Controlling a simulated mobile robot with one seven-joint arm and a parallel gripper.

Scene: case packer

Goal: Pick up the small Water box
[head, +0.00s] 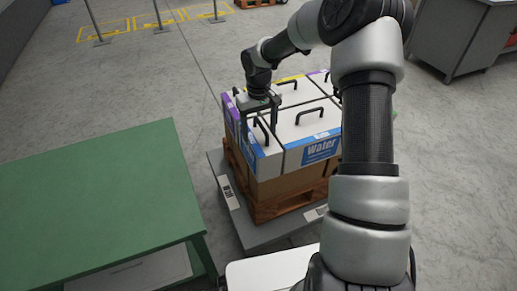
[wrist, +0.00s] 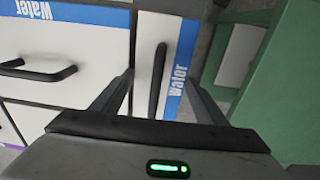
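The small Water box (head: 264,163) is a narrow white box with a blue label and a black top handle, at the front left of the stack in the head view. In the wrist view the small Water box (wrist: 147,35) lies under my gripper, its blue "water" strip along the right edge. My gripper (head: 260,120) points down over this box. In the wrist view my gripper (wrist: 160,78) is open, with one finger on each side of the black handle (wrist: 158,80). I cannot tell how far the fingertips are above the box top.
A larger Water box (head: 312,131) stands right beside it, with other handled boxes behind. Cardboard boxes and a wooden pallet (head: 290,207) are underneath, on a grey platform (head: 235,205). A green table (head: 95,195) stands at the left. The floor behind is mostly clear.

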